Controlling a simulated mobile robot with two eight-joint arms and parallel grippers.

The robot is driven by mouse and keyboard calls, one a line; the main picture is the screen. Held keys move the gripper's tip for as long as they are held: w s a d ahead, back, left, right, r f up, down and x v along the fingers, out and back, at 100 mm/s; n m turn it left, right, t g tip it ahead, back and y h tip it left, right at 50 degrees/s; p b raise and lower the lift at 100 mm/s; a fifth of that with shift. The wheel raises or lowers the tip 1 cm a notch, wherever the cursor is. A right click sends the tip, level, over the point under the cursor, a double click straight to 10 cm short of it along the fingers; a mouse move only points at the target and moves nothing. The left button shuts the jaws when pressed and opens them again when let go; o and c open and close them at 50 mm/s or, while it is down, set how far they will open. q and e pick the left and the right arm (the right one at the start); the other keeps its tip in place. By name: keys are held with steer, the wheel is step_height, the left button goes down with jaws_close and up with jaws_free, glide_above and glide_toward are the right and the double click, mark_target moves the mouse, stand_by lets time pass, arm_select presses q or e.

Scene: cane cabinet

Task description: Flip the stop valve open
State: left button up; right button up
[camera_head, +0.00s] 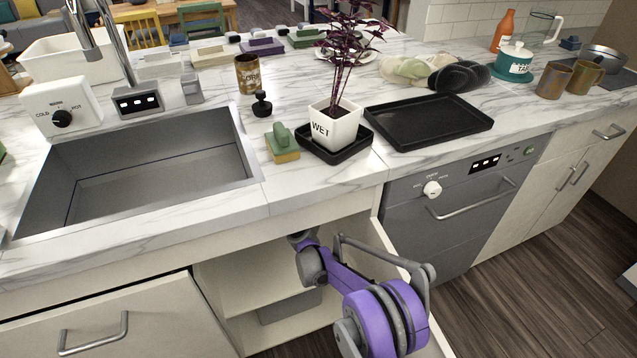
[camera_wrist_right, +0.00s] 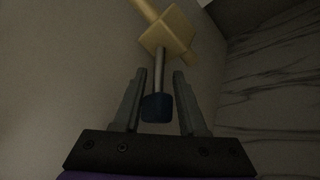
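The stop valve shows in the right wrist view as a brass body (camera_wrist_right: 168,32) with a pipe, a grey stem and a dark blue handle (camera_wrist_right: 157,108). My right gripper (camera_wrist_right: 160,80) is open, with one finger on each side of the handle and stem. Gaps show between the fingers and the stem; I cannot tell whether they touch the handle. In the head view my purple right arm reaches into the open cabinet under the counter, and its gripper is hidden there. My left gripper is not in view.
A cabinet door (camera_head: 385,250) stands open beside my right arm. A shelf panel (camera_head: 245,285) and a grey bin (camera_head: 290,306) are inside the cabinet. The sink (camera_head: 150,185), a plant in a white pot (camera_head: 335,128) and a black tray (camera_head: 428,120) are above on the counter.

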jaws_close()
steer(key=shift+r, duration=0.1)
stand_by(0.8)
